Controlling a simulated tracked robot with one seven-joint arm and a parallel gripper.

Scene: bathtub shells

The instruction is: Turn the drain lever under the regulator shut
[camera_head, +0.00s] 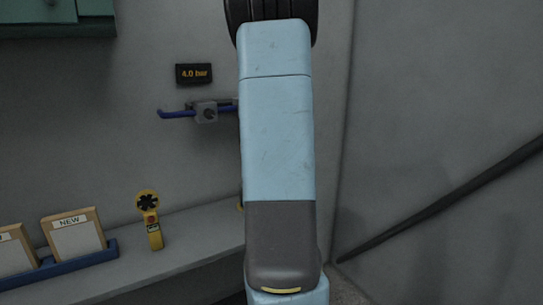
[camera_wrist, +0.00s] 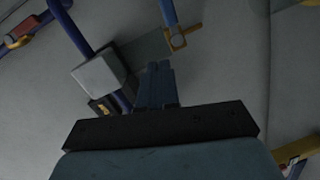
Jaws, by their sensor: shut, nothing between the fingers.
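In the head view a grey block on a blue pipe (camera_head: 178,114), which looks like the regulator (camera_head: 205,112), sits on the wall below a dark display reading 4.0 bar (camera_head: 194,74). My arm hides what lies right of it, and my gripper. In the wrist view my gripper (camera_wrist: 157,72) is shut and empty, its fingers pointing toward the wall, just right of a light grey block (camera_wrist: 98,73) on a blue pipe. Beyond the fingertips is a yellow fitting (camera_wrist: 177,40) on a blue bar. I cannot tell whether it is the drain lever. No contact is clear.
A red and yellow fitting (camera_wrist: 20,34) on a blue pipe shows at the wrist view's upper left. A yellow piece (camera_wrist: 298,150) is at its lower right. A shelf (camera_head: 185,240) holds a yellow tool (camera_head: 152,222) and a NEW board (camera_head: 74,232). A dark bar (camera_head: 450,200) slants at right.

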